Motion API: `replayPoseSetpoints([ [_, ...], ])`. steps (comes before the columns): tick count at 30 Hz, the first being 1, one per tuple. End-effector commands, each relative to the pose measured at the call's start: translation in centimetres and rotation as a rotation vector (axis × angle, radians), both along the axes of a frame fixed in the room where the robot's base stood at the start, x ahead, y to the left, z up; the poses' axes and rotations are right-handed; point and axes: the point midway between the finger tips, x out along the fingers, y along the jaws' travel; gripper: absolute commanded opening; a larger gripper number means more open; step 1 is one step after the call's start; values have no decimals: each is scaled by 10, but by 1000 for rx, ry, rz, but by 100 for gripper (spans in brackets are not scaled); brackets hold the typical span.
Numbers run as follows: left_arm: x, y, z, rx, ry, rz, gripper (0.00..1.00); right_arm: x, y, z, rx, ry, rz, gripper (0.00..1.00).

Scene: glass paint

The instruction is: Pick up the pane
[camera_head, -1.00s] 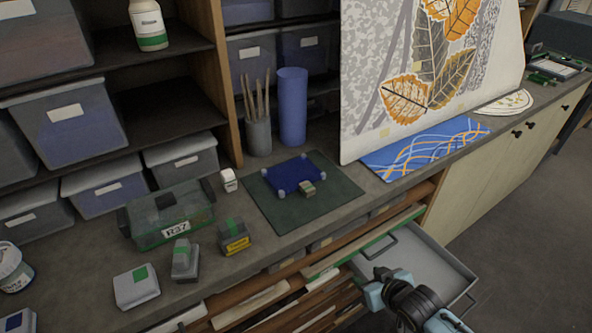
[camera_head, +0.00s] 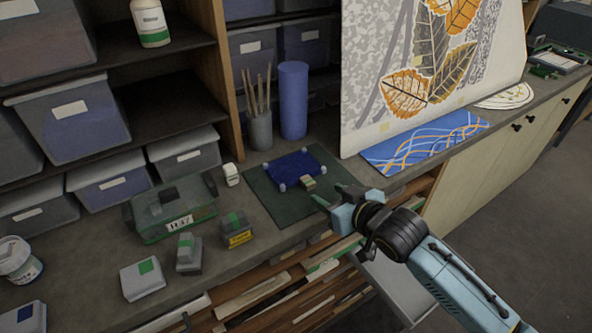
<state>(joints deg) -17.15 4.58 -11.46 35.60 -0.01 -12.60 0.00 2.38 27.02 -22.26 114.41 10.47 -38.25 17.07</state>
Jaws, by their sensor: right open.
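The pane looks to be the dark blue rectangular piece (camera_head: 292,169) lying on the dark green mat (camera_head: 262,205) on the counter. It has pale pads at its corners, and a small tan and green block (camera_head: 308,183) sits at its front edge. My right gripper (camera_head: 328,198) is open and empty, just right of and in front of the block, over the mat's right edge. Its fingers point left toward the pane. I cannot tell whether a finger touches the block. My left gripper is not in view.
Behind the mat stand a blue cylinder (camera_head: 293,100) and a cup of brushes (camera_head: 260,130). A clear green box (camera_head: 172,212) and small grey blocks (camera_head: 189,253) are at left. A patterned blue sheet (camera_head: 425,142) lies at right. An open drawer (camera_head: 398,290) juts out below my arm.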

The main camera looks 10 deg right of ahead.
Motion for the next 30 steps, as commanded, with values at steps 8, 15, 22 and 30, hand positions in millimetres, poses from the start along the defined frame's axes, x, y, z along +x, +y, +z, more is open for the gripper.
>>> replayPoseSetpoints([
  [8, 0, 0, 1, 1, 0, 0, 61, 20, 9, -7, 1, -1, 0, 49],
  [15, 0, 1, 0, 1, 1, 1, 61, 45, 20, -18, 1, 0, 0, 49],
  [22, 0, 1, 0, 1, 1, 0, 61, 50, 21, -21, 0, 0, 1, 49],
  [30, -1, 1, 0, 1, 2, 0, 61, 50, 21, -21, 0, 0, 0, 27],
])
